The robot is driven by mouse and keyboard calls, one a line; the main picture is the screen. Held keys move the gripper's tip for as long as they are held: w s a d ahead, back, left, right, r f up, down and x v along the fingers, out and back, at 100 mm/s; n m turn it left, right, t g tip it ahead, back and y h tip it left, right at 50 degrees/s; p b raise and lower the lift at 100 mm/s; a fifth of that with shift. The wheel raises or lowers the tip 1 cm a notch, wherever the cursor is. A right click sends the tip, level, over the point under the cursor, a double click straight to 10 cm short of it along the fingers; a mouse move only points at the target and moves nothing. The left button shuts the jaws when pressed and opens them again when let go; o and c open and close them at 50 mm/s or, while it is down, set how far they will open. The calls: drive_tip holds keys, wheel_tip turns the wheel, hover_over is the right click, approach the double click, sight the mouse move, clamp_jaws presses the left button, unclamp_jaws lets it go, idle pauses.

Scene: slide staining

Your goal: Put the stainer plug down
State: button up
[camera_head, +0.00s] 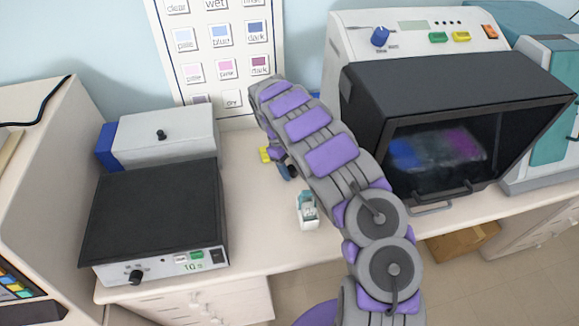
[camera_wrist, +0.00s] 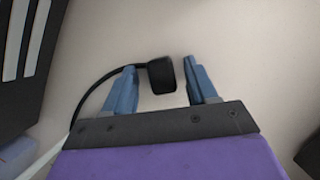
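The black stainer plug (camera_wrist: 162,76) shows between the two blue fingers of my gripper (camera_wrist: 161,66) in the wrist view, with a black cable curving away to the left. A narrow gap shows on each side of the plug, so my gripper is open and not closed on it. The pale counter lies behind the plug; I cannot tell whether the plug touches it. In the head view my gripper (camera_head: 286,171) is low over the counter, mostly behind my arm, and the plug is hidden there.
A small white and teal container (camera_head: 307,211) stands near the counter's front, and a yellow item (camera_head: 265,154) lies behind my gripper. A black-topped device (camera_head: 153,214) is at left. A dark-hooded machine (camera_head: 452,132) is at right. A chart (camera_head: 223,48) stands behind.

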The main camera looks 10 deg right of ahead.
drive_tip(key=shift+d, duration=0.15)
drive_tip(key=shift+r, duration=0.15)
drive_tip(key=shift+r, duration=0.25)
drive_tip(key=p+v, duration=0.2)
drive_tip(key=v, duration=1)
drive_tip(key=shift+r, duration=0.2)
drive_tip(key=s+d+r+m, duration=0.3)
drive_tip(key=s+d+r, duration=0.1)
drive_tip(key=s+r, duration=0.45)
drive_tip(key=s+d+r+m, duration=0.3)
drive_tip(key=s+r, duration=0.4)
drive_tip(key=s, duration=0.2)
drive_tip(key=s+a+f+m+t+y, duration=0.1)
drive_tip(key=s+a, duration=0.1)
drive_tip(key=s, duration=1.2)
drive_tip(key=s+a+f+y, duration=0.2)
drive_tip(key=s, duration=1.3)
drive_tip(key=shift+m+t, duration=0.4)
